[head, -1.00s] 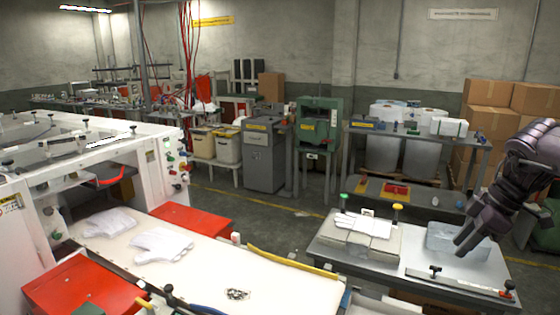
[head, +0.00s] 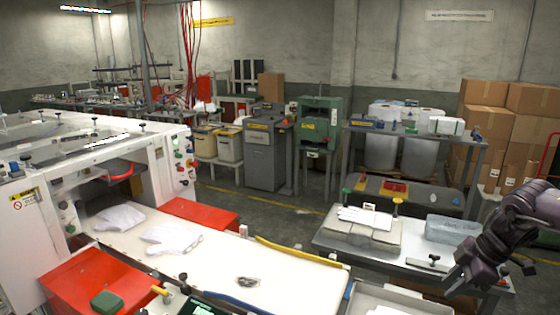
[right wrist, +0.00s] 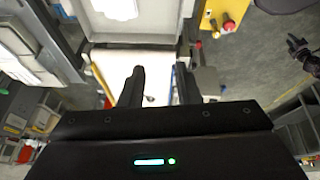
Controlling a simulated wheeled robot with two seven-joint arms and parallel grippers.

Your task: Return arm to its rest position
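My right gripper (head: 462,278) is at the lower right of the head view, low in front of the grey side table. In the right wrist view, its two dark fingers (right wrist: 162,88) stand apart with nothing held between them. The fingertips are partly hidden or dark in the head view. My right arm comes in from the right edge. My left gripper does not show clearly in any view.
The side table (head: 412,258) bears a stack of white gloves (head: 364,217) and a clear bin (head: 452,229). A white conveyor (head: 215,262) with two gloves runs at left. Cardboard boxes (head: 486,118) stand at the back right. Open floor lies between.

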